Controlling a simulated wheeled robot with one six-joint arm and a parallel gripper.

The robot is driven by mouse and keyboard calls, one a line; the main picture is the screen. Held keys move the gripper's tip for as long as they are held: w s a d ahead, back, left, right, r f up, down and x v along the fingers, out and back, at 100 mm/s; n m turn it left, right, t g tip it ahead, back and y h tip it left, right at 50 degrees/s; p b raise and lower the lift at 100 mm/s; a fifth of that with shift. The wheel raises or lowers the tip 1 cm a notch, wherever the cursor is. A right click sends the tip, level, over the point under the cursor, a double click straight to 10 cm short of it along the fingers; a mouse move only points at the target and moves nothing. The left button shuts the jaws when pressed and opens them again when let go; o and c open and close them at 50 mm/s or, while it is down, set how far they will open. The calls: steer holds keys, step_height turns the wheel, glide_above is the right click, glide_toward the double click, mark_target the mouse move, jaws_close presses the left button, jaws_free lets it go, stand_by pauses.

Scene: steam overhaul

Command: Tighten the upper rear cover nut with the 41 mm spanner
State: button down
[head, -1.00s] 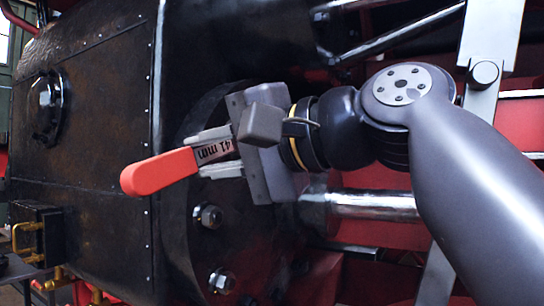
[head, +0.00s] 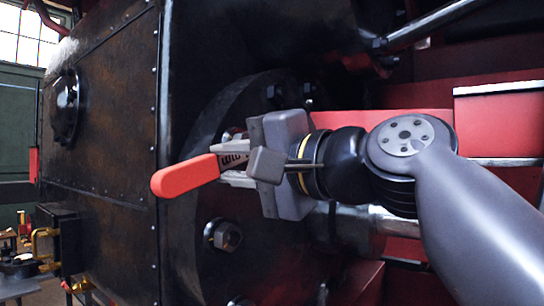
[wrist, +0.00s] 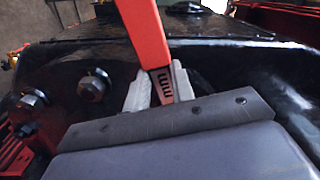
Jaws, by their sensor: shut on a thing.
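The 41 mm spanner (head: 185,176) has a red handle and a label reading mm. My gripper (head: 236,163) is shut on it near the label, and the handle sticks out to the left in the head view. In the wrist view the spanner (wrist: 148,35) rises between the two pale fingers of my gripper (wrist: 161,88). The spanner's working end is hidden by the gripper. The round black cover (head: 205,190) lies behind. A nut at its upper left edge (head: 236,132) is partly hidden behind the gripper. I cannot tell whether the spanner sits on a nut.
Another cover nut (head: 226,236) is below the gripper, and more nuts (head: 277,97) are above it. The wrist view shows two nuts (wrist: 95,85) at left. A riveted black casing (head: 105,130) stands left, a steel rod (head: 430,22) upper right, red framing (head: 400,125) behind my arm.

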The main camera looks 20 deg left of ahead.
steer(key=shift+r, duration=0.15)
steer(key=shift+a, duration=0.45)
steer(key=shift+w+a, duration=0.1)
steer(key=shift+a, duration=0.2)
steer(key=shift+p+x, duration=0.95)
steer(key=shift+x, duration=0.4)
stand_by(2.1)
steer(key=shift+r+m+p, duration=0.65)
steer(key=shift+m+p, duration=0.05)
steer(key=shift+p, duration=0.55)
